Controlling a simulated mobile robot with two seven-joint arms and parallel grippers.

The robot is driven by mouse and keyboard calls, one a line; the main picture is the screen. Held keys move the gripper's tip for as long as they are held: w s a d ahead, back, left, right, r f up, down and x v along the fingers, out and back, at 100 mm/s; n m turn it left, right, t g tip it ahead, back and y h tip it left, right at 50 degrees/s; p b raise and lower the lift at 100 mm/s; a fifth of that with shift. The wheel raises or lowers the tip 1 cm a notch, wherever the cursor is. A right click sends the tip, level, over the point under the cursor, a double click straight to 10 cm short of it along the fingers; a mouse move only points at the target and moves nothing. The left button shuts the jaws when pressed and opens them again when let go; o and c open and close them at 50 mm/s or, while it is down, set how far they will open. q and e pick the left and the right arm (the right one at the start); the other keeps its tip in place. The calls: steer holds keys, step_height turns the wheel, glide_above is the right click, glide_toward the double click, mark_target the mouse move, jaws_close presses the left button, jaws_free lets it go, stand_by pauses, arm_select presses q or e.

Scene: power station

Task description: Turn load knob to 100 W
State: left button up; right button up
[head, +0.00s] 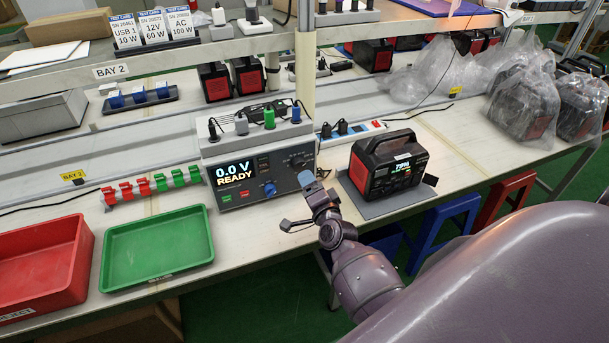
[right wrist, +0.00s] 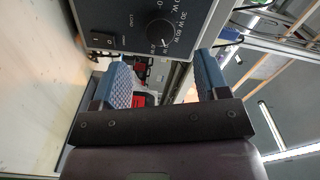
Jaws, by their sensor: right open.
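The load tester (head: 258,172) is a grey box whose screen reads 0.0 V READY. Its black load knob (head: 297,161) is at the upper right of the front panel. In the right wrist view the load knob (right wrist: 150,31) sits beside the word LOAD, with watt marks around it; its exact setting is too small to tell. My right gripper (head: 308,183) is just in front of the panel's right side, below the knob. In the right wrist view its blue-padded fingers (right wrist: 166,72) are apart, with nothing held, and the knob lies beyond them. My left gripper is not in view.
A black and red power station (head: 386,166) stands on a grey mat right of the tester. A blue knob (head: 269,188) is lower on the panel. A green tray (head: 157,248) and red tray (head: 40,265) lie left. Plugs (head: 269,120) stand on top of the tester.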

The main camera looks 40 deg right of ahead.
steer(key=shift+v, duration=1.75)
steer(key=s+a+f+n+g+y, duration=0.2)
steer(key=s+a+f+n+g, duration=0.1)
steer(key=s+n, duration=0.6)
steer(key=s+a+f+n+g+y, duration=0.2)
steer(key=s+a+f+n, duration=0.2)
steer(key=s+f+n, duration=0.2)
steer(key=s+n, duration=0.2)
steer(key=s, duration=0.2)
steer(key=shift+a+n+g, duration=0.3)
steer(key=shift+n+g, duration=0.1)
steer(key=shift+c, duration=0.3)
